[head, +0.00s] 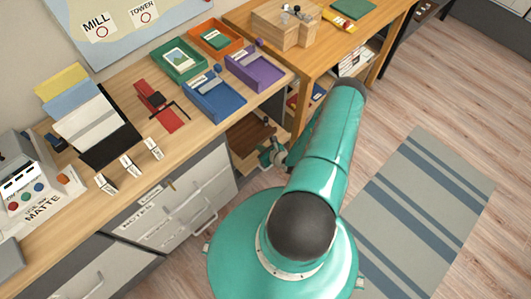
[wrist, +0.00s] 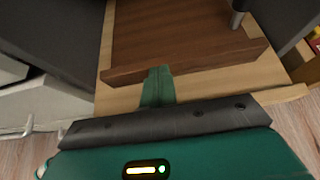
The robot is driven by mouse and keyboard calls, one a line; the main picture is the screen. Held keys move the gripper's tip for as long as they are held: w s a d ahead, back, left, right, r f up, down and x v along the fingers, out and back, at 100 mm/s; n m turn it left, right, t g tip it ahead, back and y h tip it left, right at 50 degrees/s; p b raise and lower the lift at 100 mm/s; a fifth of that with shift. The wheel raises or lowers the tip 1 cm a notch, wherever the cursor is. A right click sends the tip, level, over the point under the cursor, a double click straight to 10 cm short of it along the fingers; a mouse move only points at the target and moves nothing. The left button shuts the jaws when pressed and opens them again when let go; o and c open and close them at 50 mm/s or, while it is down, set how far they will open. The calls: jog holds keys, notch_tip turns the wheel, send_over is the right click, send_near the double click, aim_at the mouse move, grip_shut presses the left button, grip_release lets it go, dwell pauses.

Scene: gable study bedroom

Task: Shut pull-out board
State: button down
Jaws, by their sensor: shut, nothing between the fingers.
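The pull-out board (head: 252,136) is a dark brown panel over a pale wood surface, in the opening under the desk to the right of the grey drawers. In the wrist view the board (wrist: 190,35) fills the upper middle, and its straight front edge faces me. My gripper (head: 270,157) is at the board's front in the head view. In the wrist view my shut, empty gripper (wrist: 158,72) has its green fingertips at the front edge, overlapping it in the picture. I cannot tell whether they touch. The board's far end is hidden under the desktop.
The desktop (head: 195,125) above carries coloured trays, cards and a red stand. Grey drawers (head: 180,205) stand left of the opening. A second wooden table (head: 312,62) is at the right. A striped rug (head: 425,205) lies on open floor to the right.

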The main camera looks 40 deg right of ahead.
aim_at(251, 139)
jog(key=w, duration=0.5)
jog(key=shift+w+a, duration=0.1)
jog(key=shift+w, duration=0.35)
jog(key=shift+r, duration=0.1)
